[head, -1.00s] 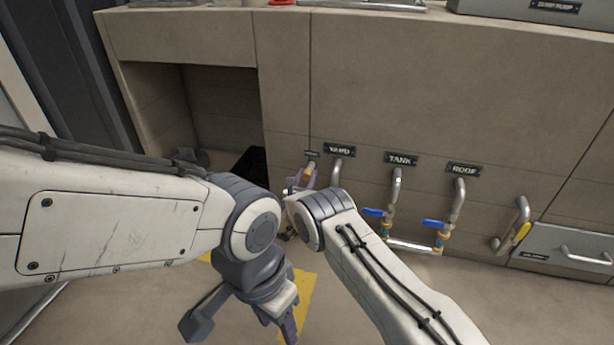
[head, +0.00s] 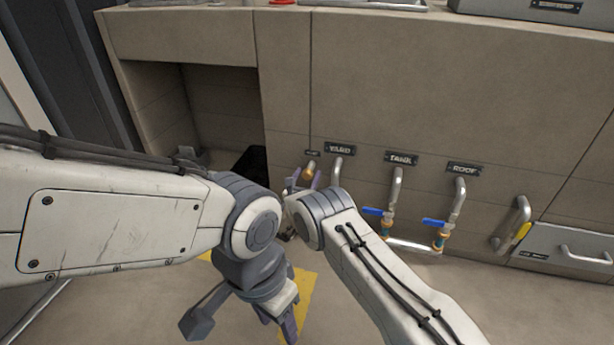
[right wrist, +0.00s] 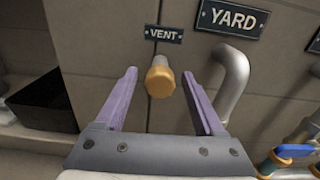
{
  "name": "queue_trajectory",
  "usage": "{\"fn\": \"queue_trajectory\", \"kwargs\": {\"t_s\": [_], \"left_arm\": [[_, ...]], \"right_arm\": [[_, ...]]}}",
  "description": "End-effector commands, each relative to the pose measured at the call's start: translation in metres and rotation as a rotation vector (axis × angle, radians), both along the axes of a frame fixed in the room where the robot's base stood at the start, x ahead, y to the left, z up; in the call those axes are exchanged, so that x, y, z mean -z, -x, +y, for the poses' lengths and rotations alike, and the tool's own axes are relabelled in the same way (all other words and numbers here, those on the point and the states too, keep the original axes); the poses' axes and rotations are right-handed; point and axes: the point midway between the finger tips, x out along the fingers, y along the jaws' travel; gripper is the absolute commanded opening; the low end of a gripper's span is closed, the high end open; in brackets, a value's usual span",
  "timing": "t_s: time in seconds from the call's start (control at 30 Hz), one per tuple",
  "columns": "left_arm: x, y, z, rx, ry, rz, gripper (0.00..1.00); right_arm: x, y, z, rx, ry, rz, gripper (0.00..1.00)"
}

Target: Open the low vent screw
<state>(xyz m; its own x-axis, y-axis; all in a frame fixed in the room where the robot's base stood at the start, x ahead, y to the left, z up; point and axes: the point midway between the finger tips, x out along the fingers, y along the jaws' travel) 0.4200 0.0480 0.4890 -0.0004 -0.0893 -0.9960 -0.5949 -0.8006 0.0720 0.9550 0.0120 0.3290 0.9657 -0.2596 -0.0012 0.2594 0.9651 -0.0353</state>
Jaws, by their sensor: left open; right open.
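The vent screw (right wrist: 160,80) is a brass-coloured knob on a short pipe under a VENT label (right wrist: 164,34) in the right wrist view. My right gripper (right wrist: 166,88) is open, with one purple finger on each side of the knob and a gap on both sides. In the head view the knob (head: 309,173) shows small, low on the wall, beside the fingers of my right gripper (head: 304,180). My left gripper (head: 287,330) is open and empty, hanging low over the floor, partly cut off by the lower picture edge.
The YARD pipe (right wrist: 234,80) stands close to the right of the vent screw. Farther right are the TANK pipe (head: 396,190) and ROOF pipe (head: 459,200) with blue-handled valves. A dark recess (head: 215,110) opens in the wall to the left.

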Motion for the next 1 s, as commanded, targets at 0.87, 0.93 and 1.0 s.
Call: {"fn": "queue_trajectory", "kwargs": {"t_s": [0.87,0.93,1.0], "left_arm": [[-0.057,0.0,0.0,0.0,0.0,0.0,0.5],[-0.057,0.0,0.0,0.0,0.0,0.0,0.5],[-0.057,0.0,0.0,0.0,0.0,0.0,0.5]], "right_arm": [[0.001,0.1,0.028,-0.001,0.002,0.002,0.7],[0.001,0.1,0.028,-0.001,0.002,0.002,0.7],[0.001,0.1,0.028,-0.002,0.001,0.001,0.7]]}}
